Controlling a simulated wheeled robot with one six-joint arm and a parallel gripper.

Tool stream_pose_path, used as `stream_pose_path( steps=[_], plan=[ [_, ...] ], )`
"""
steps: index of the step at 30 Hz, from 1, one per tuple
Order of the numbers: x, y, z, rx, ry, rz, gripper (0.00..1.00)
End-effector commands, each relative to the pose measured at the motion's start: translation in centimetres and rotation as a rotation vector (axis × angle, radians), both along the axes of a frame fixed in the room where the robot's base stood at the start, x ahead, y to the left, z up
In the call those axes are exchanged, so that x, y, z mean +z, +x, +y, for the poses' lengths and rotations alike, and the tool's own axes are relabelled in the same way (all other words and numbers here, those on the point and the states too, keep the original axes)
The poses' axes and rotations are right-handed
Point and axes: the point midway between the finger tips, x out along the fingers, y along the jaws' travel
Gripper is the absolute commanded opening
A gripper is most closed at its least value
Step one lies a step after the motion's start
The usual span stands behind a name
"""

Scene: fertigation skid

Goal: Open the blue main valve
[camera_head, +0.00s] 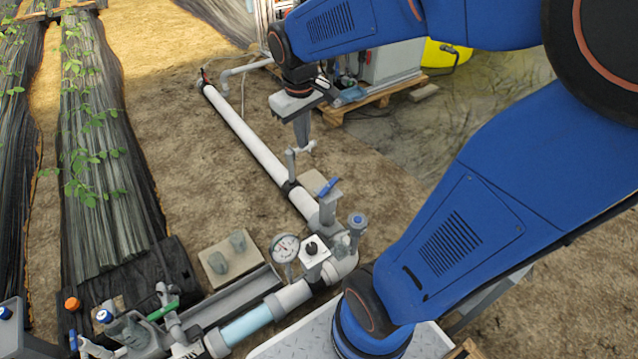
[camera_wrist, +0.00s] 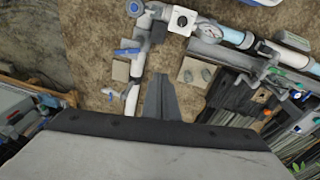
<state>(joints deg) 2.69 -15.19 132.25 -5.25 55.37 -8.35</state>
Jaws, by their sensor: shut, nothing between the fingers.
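The blue main valve's lever (camera_head: 328,187) sits on top of the grey-white pipe line, near its lower right end. It lies roughly crosswise to the pipe. In the wrist view the blue lever (camera_wrist: 127,52) is up and to the left of the fingertips, also across the pipe. My gripper (camera_head: 302,146) points down, apart from the lever and behind it in the head view. Its fingers (camera_wrist: 160,78) are shut and empty. Nothing hides the lever in either view.
A pressure gauge (camera_head: 285,248) and a round blue-topped fitting (camera_head: 357,220) stand close to the valve. A small white tap (camera_head: 293,160) rises from the pipe near my gripper. A skid on a wooden pallet (camera_head: 372,97) is behind. Bare soil lies left of the pipe.

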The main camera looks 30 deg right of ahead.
Motion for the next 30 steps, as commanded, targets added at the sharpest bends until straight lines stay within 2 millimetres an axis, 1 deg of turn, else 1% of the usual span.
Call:
stream_pose_path(
  steps=[1,3,11,17,23,29,30],
  plan=[
    [-0.7,1.2,-0.3,0.006,-0.005,0.023,0.0],
    [-1.5,2.6,-0.7,0.02,-0.012,0.049,0.0],
    [-5.4,7.8,-2.4,0.066,-0.032,0.148,0.0],
    [-9.2,11.4,-3.8,0.104,-0.044,0.225,0.0],
    [-13.6,14.6,-5.2,0.144,-0.05,0.302,0.0],
    [-18.7,17.4,-6.6,0.186,-0.052,0.378,0.0],
    [-19.8,17.9,-6.9,0.194,-0.052,0.393,0.0]
  ],
)
